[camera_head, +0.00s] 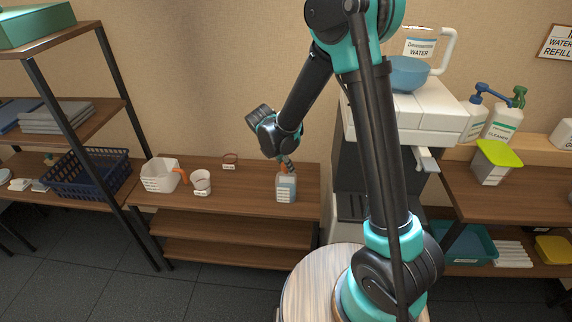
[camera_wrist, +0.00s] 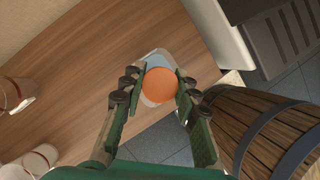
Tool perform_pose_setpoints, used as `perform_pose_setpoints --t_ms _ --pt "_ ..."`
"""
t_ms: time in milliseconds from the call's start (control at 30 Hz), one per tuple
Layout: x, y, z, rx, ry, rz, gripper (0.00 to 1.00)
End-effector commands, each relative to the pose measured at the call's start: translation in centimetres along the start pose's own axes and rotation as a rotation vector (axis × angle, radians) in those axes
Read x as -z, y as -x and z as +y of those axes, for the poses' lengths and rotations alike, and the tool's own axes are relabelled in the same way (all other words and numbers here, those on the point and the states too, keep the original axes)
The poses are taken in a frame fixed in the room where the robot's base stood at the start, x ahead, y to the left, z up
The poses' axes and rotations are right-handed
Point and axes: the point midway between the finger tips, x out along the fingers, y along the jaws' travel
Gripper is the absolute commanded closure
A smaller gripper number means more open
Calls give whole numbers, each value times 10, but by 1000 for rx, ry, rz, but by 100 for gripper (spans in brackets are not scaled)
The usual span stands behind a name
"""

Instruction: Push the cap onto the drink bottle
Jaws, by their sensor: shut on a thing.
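The drink bottle (camera_head: 286,189) is clear with a pale blue content and a white label. It stands upright on the wooden shelf's top, near its right end. The orange cap (camera_wrist: 160,85) is held between the fingers of my gripper (camera_wrist: 159,88) in the wrist view, over the bottle (camera_wrist: 158,61). In the head view my gripper (camera_head: 284,163) is above the bottle, and a bit of orange shows at its tips. The cap hides the bottle's mouth, so I cannot tell whether cap and mouth touch.
A white machine (camera_head: 408,113) stands close on the right. In the wrist view a wooden barrel (camera_wrist: 262,125) is at right.

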Motion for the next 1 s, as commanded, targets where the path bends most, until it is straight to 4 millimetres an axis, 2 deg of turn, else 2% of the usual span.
perform_pose_setpoints --t_ms 533,567,733,1000 --pt "5 -12 0 0 0 0 82" --pt "5 -11 0 0 0 0 66" --pt "5 -11 0 0 0 0 46" --pt "4 -11 0 0 0 0 46"
